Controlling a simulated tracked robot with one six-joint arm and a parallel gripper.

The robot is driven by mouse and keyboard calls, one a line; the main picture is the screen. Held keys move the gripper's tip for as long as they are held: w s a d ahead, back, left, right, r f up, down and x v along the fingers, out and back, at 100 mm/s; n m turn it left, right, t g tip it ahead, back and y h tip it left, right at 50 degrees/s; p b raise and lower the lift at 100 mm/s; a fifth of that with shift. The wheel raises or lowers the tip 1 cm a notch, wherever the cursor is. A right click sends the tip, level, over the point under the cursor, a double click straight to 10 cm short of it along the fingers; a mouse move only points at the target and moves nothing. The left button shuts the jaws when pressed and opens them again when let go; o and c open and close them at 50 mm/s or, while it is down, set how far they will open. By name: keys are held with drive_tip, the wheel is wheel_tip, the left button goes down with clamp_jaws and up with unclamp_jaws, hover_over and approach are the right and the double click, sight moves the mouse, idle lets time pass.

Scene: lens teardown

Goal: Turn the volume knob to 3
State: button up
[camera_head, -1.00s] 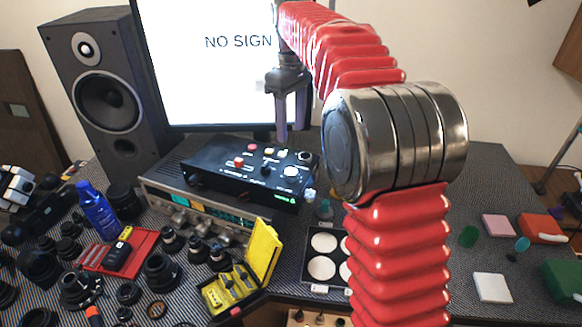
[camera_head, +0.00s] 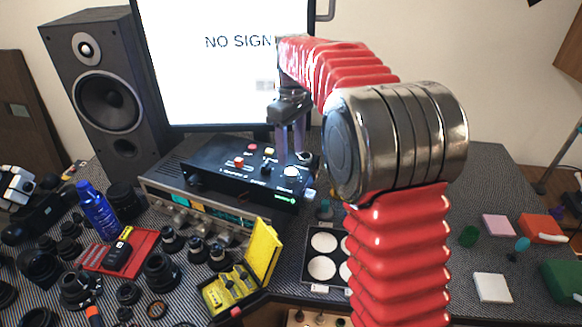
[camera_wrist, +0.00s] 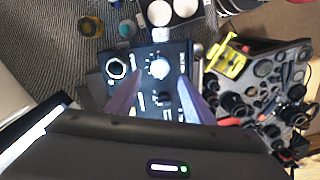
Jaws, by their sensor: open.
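The black control box (camera_head: 215,165) sits on top of a silver receiver. Its white round knob (camera_head: 291,172) is near the right end; it also shows in the wrist view (camera_wrist: 158,68), with marks around it. I cannot read the labels or the setting. A small black knob (camera_wrist: 165,98) is beside it. My gripper (camera_head: 291,158) points down over the right part of the box. In the wrist view my gripper (camera_wrist: 158,81) is open and empty, its fingers on either side of the knob area. I cannot tell whether a finger touches the box.
A monitor (camera_head: 220,60) stands behind the box and a speaker (camera_head: 100,85) at left. A yellow case (camera_head: 262,252) is open in front. A tray with white discs (camera_head: 346,235) is at front right. Lens parts crowd the left of the table.

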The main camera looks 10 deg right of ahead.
sight(291, 171)
drive_tip(key=shift+f, duration=3.2)
drive_tip(key=shift+c, duration=0.2)
drive_tip(key=c, duration=1)
